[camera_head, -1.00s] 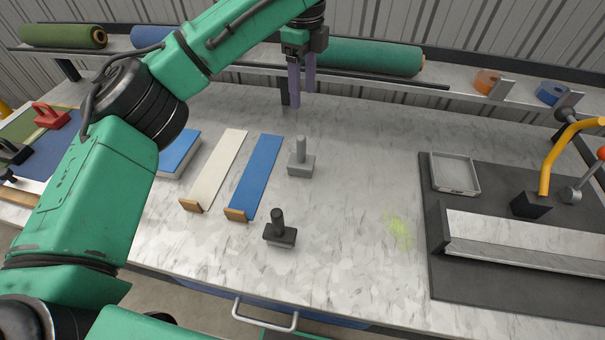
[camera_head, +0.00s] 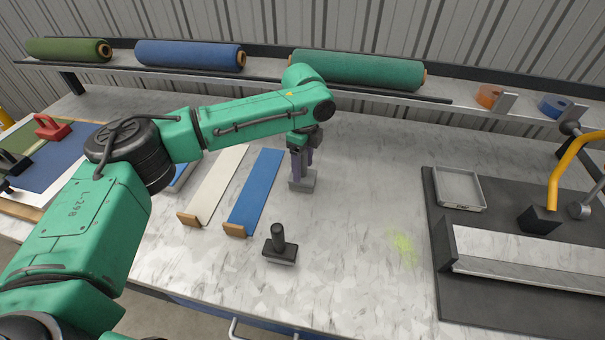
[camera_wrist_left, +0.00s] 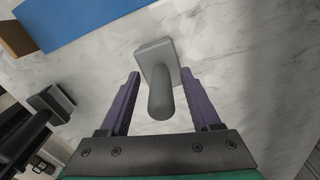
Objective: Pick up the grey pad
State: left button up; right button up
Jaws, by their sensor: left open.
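The grey pad (camera_head: 304,182) is a flat light-grey block with an upright round handle, standing on the marbled worktop right of the blue strip. In the head view my left gripper (camera_head: 302,166) is over it and hides its handle. In the left wrist view the grey pad (camera_wrist_left: 156,52) sits ahead, its handle pointing back toward the gripper. My left gripper (camera_wrist_left: 161,78) is open, with one finger on each side of the handle and a gap on both sides. My right gripper is not in view.
A black pad (camera_head: 279,248) with a handle stands nearer the front edge. A blue strip (camera_head: 256,190) and a white strip (camera_head: 214,186) lie to the left. Turf rolls, including a green one (camera_head: 357,70), rest on the back shelf. A dark mat (camera_head: 436,195) with a tray lies right.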

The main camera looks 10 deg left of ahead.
pick_arm(q)
grip_shut()
jog(key=shift+r, duration=0.1)
